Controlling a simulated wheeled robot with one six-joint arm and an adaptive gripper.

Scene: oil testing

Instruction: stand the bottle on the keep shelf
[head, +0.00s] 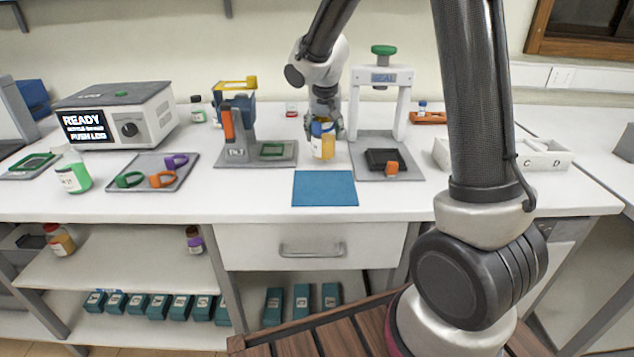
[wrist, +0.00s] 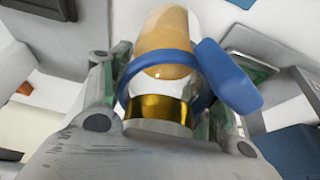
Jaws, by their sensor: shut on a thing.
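My gripper (head: 323,128) is shut on an amber bottle (head: 323,147) with a blue ring around it, above the bench between the grey tool stand and the white press. In the wrist view the bottle (wrist: 160,80) sits between the two fingers, with a gold band near its end and the blue ring (wrist: 235,85) with its tab sticking out to the right. I cannot tell if the bottle touches the bench. Below the bench, an open shelf (head: 130,262) holds an amber bottle with a red label and a purple-labelled one; no keep label is readable on it.
A blue mat (head: 325,188) lies in front. The white press (head: 381,95) stands close right, and the tool stand (head: 238,125) close left. A tray of coloured rings (head: 150,172), a green-labelled bottle (head: 73,175) and the READY machine (head: 118,115) are at left.

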